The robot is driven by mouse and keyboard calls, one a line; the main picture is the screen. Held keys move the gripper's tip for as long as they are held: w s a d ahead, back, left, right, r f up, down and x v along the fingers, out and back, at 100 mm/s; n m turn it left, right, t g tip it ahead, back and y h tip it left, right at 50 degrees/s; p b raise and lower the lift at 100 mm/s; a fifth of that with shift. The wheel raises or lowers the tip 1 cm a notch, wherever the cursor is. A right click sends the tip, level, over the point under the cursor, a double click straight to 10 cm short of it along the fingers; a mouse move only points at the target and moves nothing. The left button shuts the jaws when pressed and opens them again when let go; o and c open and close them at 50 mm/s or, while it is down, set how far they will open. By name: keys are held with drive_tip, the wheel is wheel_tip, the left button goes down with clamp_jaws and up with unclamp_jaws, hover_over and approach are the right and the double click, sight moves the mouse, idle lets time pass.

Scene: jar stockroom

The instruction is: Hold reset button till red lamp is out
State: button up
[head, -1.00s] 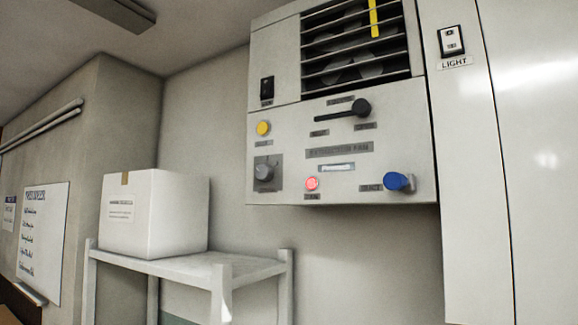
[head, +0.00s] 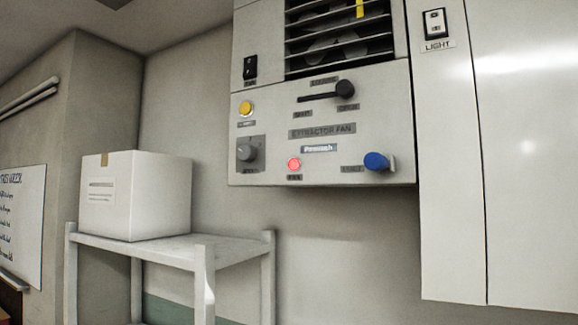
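The extractor fan panel (head: 320,100) hangs on the wall. Its small red lamp (head: 294,164) is lit, low on the panel. A blue button (head: 376,161) sticks out at the lower right, beside a small label (head: 352,169) too blurred to read surely. A yellow round button (head: 246,108) is at the upper left, its label also unclear. I cannot tell surely from the labels which one is the reset button. My gripper is not in view, and nothing is touching the panel's controls.
The panel also has a grey knob (head: 247,152), a black lever (head: 328,94), a black switch (head: 250,67) and a fan grille (head: 340,40). A light switch (head: 435,24) is to the right. A white box (head: 135,195) stands on a shelf (head: 225,250) at left.

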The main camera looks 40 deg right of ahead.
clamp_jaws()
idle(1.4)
